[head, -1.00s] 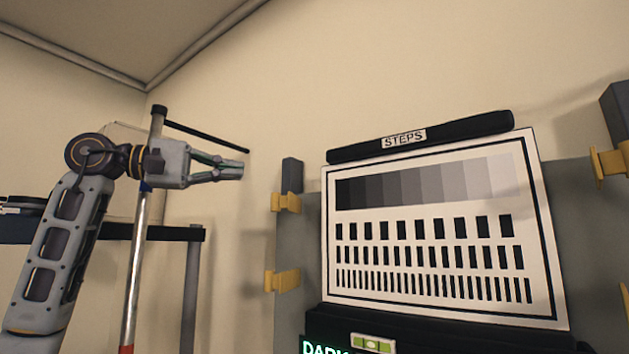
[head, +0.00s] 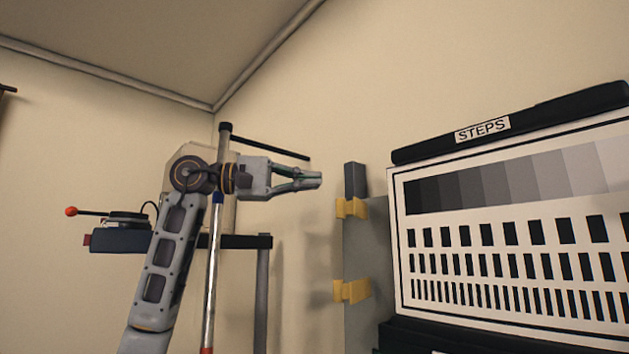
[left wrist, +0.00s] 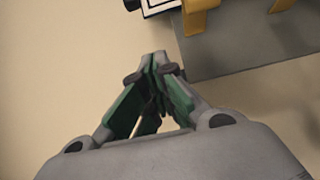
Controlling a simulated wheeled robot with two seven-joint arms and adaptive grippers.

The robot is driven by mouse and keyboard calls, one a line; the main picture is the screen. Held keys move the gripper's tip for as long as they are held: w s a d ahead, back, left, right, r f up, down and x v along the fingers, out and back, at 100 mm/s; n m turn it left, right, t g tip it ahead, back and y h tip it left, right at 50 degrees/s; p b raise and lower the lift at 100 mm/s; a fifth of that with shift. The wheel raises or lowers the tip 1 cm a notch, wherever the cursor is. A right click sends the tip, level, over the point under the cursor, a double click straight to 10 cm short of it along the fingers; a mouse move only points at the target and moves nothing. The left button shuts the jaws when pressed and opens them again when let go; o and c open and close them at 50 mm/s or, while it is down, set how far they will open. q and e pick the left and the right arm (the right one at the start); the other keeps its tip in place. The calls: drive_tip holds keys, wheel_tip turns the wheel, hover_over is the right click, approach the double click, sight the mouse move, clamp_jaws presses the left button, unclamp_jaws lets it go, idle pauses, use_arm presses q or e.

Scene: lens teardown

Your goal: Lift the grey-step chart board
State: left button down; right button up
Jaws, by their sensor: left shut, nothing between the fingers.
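The grey-step chart board (head: 515,246) stands at the right of the head view, cut off by the picture's right edge. It is white with a black border, a row of grey steps and rows of black bars. A black bar labelled STEPS (head: 483,129) runs along its top. My left gripper (head: 320,179) is shut and empty, to the left of the board and apart from it. The left wrist view shows its fingertips (left wrist: 153,62) together, with a corner of a black-bordered white panel at the top. My right gripper is not in view.
A grey panel (head: 368,240) with yellow clips (head: 351,291) stands left of the board, between it and my gripper. A metal pole (head: 212,270) rises by my left arm. A dark shelf (head: 120,240) with a red-knobbed device is at the left.

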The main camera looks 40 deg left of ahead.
use_arm(q)
drive_tip(key=p+x, duration=0.1)
drive_tip(key=x, duration=0.7)
drive_tip(key=shift+w+d, duration=0.2)
drive_tip(key=shift+d, duration=0.1)
drive_tip(key=shift+w+d+p, duration=0.2)
drive_tip(key=shift+d+p, duration=0.35)
drive_tip(key=shift+d, duration=1.4)
drive_tip(key=shift+d, duration=0.1)
drive_tip(key=shift+d+p, duration=0.4)
drive_tip(key=shift+d, duration=0.35)
drive_tip(key=shift+a, duration=0.1)
